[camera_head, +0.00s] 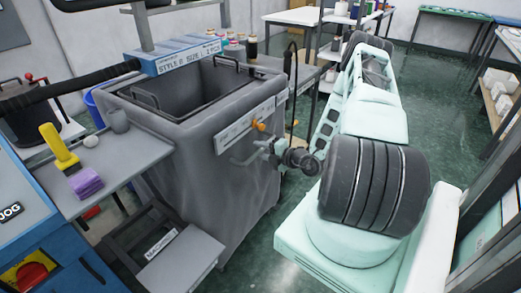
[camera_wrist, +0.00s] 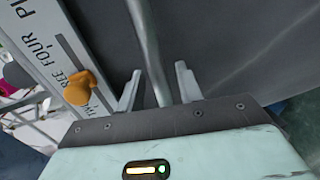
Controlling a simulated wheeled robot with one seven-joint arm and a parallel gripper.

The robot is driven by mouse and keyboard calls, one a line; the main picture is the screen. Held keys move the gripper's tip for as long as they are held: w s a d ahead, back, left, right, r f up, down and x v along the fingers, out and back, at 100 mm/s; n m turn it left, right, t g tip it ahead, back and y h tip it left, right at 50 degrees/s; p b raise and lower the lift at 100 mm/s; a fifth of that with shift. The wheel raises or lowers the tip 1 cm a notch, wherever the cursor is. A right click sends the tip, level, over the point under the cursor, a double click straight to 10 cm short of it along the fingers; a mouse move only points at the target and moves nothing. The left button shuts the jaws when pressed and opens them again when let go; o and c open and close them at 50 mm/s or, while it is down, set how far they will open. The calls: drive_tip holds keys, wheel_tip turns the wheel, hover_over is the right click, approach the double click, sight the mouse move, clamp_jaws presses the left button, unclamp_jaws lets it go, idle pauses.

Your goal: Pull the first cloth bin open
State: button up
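The grey cloth bin (camera_head: 215,180) stands left of centre in the head view, open at the top, under a sign with a style and size label. A pale ruled strip (camera_head: 235,130) with an orange pointer (camera_head: 258,125) is on its front face; the strip (camera_wrist: 42,45) and pointer (camera_wrist: 80,88) also show in the wrist view. My gripper (camera_head: 254,156) is at the bin's front, below the pointer. In the wrist view, a grey bar (camera_wrist: 150,50) runs between the two spread fingers of my gripper (camera_wrist: 158,82). Gaps show beside the bar, so the fingers appear open around it.
A grey side table (camera_head: 120,160) with a yellow tool (camera_head: 58,148) and purple block (camera_head: 87,182) adjoins the bin's left. A low grey step (camera_head: 180,262) stands at its front left. Shelving (camera_head: 497,100) stands at right, with green floor (camera_head: 425,110) clear before it.

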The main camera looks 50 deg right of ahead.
drive_tip(key=shift+w, duration=0.25)
